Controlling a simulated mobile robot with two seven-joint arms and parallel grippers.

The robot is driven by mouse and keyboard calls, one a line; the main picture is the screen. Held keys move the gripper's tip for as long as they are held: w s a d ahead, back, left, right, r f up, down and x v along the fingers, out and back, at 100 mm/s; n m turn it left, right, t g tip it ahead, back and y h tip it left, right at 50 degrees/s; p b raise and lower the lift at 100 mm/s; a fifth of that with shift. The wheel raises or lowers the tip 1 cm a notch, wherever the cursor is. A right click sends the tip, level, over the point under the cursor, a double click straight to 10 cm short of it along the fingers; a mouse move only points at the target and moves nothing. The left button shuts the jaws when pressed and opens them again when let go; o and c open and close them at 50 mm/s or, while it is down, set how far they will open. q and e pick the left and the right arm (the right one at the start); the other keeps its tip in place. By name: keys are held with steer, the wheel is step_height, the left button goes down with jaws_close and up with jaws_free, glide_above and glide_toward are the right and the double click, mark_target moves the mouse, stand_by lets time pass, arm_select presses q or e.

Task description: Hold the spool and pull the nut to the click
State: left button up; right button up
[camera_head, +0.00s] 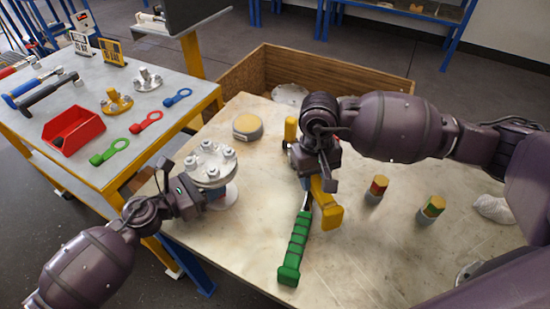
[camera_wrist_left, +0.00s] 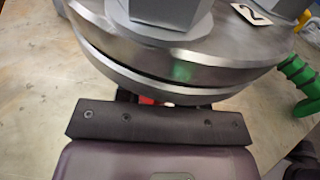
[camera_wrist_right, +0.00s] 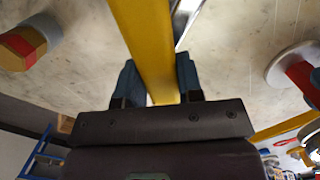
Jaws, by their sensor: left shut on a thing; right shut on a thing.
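The spool (camera_head: 212,165) is a grey flanged vessel with several nuts on its top flange, standing upright at the left of the pale table. My left gripper (camera_head: 204,194) is shut on it under the top flange. In the left wrist view the flange (camera_wrist_left: 180,65), large nuts and a tag marked 2 fill the top, and the fingertips are hidden beneath. My right gripper (camera_head: 317,178) is shut on a yellow tool (camera_head: 327,208), also between the fingers in the right wrist view (camera_wrist_right: 148,45). The tool is apart from the nuts. I cannot tell whether it touches the table.
A green-handled tool (camera_head: 295,248) lies beside the yellow one. A round yellow-topped tin (camera_head: 247,126) and two small banded cylinders (camera_head: 376,190) (camera_head: 431,208) stand on the table. A wooden crate (camera_head: 335,67) is behind. The side table holds a red bin (camera_head: 73,130) and coloured spanners.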

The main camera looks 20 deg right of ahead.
stand_by(0.7)
steer(key=w+a+r+n+t, duration=0.25)
steer(key=a+r+n, duration=0.8)
steer(key=r, duration=0.75)
steer(key=shift+m+g, duration=0.45)
steer(key=shift+m, duration=0.3)
steer(key=shift+w+a+f, duration=0.1)
steer(key=shift+a+f, duration=0.2)
steer(key=shift+f, duration=0.5)
steer(key=shift+w+a+f, duration=0.1)
steer(key=shift+a+f, duration=0.15)
steer(key=shift+f, duration=0.55)
steer(key=shift+a+f, duration=0.3)
steer(key=shift+f, duration=0.5)
steer(key=shift+f, duration=1.25)
